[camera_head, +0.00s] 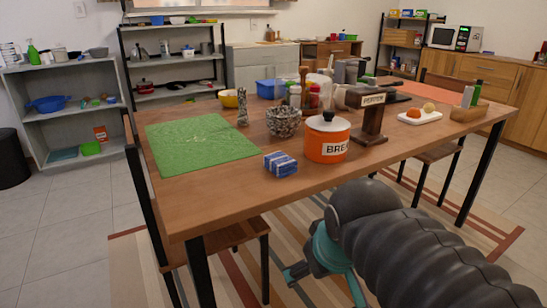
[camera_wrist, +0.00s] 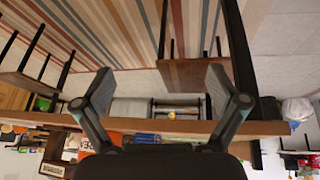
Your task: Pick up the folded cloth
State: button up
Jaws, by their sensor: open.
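The folded cloth (camera_head: 281,163), blue with white stripes, lies flat on the wooden table near its front edge. My gripper (camera_head: 322,284) is open and empty, in front of the table and apart from the cloth. It appears lower than the tabletop, to the right of the cloth in the head view. In the upside-down wrist view, both fingers of my gripper (camera_wrist: 160,75) are spread wide with nothing between them. A small blue patch at the table edge there, probably the cloth (camera_wrist: 147,138), is partly hidden by the gripper body.
An orange bread canister (camera_head: 327,145) stands just right of the cloth. A green mat (camera_head: 198,141) lies to the left, and a patterned bowl (camera_head: 283,122) stands behind. A wooden stand (camera_head: 372,118) is further right. A chair (camera_head: 232,234) is at the table's front left.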

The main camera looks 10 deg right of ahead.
jog(key=w+a+r+n+g+h, duration=0.1)
jog(key=w+r+n+g+h, duration=0.1)
jog(key=w+r+n, duration=0.95)
jog(key=n+g+h, duration=0.1)
jog(key=n+h, duration=0.1)
jog(key=n, duration=0.7)
send_near(280, 158)
jog(key=b+x, duration=0.2)
jog(key=x, duration=0.3)
jog(key=shift+w+a+b, duration=0.15)
jog(key=shift+a+b, duration=0.1)
jog(key=shift+b, duration=0.15)
jog(key=shift+d+b+x, duration=0.1)
jog(key=shift+b+x, duration=0.3)
jog(key=shift+x, duration=0.95)
jog(key=shift+d+b+x, duration=0.15)
jog(key=shift+b+x, duration=0.25)
jog(key=shift+x, duration=0.9)
jog(key=shift+r, duration=0.1)
jog(key=c, duration=0.9)
